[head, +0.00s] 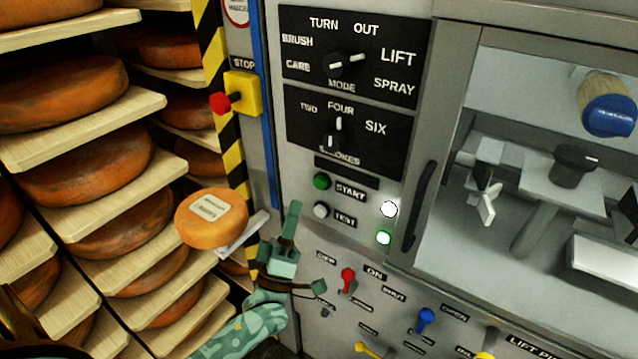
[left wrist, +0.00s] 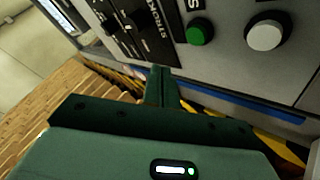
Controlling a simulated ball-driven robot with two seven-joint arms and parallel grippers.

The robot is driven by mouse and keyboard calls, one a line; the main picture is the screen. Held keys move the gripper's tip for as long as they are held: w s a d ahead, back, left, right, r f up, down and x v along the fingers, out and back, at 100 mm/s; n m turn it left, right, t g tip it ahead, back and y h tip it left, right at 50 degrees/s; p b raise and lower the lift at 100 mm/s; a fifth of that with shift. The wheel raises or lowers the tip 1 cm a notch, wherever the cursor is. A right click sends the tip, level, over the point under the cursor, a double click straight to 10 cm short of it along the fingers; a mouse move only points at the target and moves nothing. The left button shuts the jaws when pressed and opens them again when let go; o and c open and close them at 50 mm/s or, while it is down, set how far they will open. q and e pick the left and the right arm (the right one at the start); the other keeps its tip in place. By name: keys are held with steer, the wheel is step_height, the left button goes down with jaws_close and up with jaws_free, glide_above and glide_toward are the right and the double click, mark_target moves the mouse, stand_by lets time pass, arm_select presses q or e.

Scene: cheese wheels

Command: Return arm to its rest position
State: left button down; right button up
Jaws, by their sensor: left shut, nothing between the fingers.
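My left gripper (head: 292,215) is green and shut with nothing in it. In the head view its arm comes in from the bottom left, and the gripper points up in front of the control panel's left edge, left of the green START button (head: 322,181) and the TEST button (head: 321,210). In the left wrist view the shut fingers (left wrist: 160,75) point toward the panel, with the green button (left wrist: 200,31) and white button (left wrist: 265,35) beyond them. My right gripper is in neither view.
Shelves of orange cheese wheels (head: 107,222) fill the left. A labelled cheese wheel (head: 211,219) sits near the gripper. A red emergency stop (head: 220,102) on a yellow box, small levers (head: 347,279) and a black door handle (head: 418,205) stick out of the machine.

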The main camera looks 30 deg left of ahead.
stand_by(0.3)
arm_select(q)
step_height(320, 180, down, 18)
steer(key=w+d+r+m+g+h, duration=0.1)
steer(key=w+d+m+g+h, duration=0.2)
steer(key=m+g+h, duration=0.5)
steer(key=s+f+m+g+y, duration=0.25)
steer(key=s+f+g, duration=0.2)
steer(key=f, duration=0.65)
steer(key=s+f+m+g+y, duration=0.1)
steer(key=s+f+m+g, duration=0.25)
steer(key=s+f, duration=0.45)
steer(key=s+a+f+m+g+y, duration=0.1)
steer(key=s+f+m+g, duration=0.35)
steer(key=s+f, duration=1.1)
steer(key=s+f+g, duration=0.1)
steer(key=s+g, duration=0.1)
steer(key=s, duration=0.7)
steer(key=s+d+f+g, duration=0.1)
steer(key=s+f+g, duration=0.1)
steer(key=s, duration=0.7)
steer(key=shift+s+n+g, duration=0.2)
steer(key=shift+n+g, duration=0.25)
steer(key=shift+g, duration=0.4)
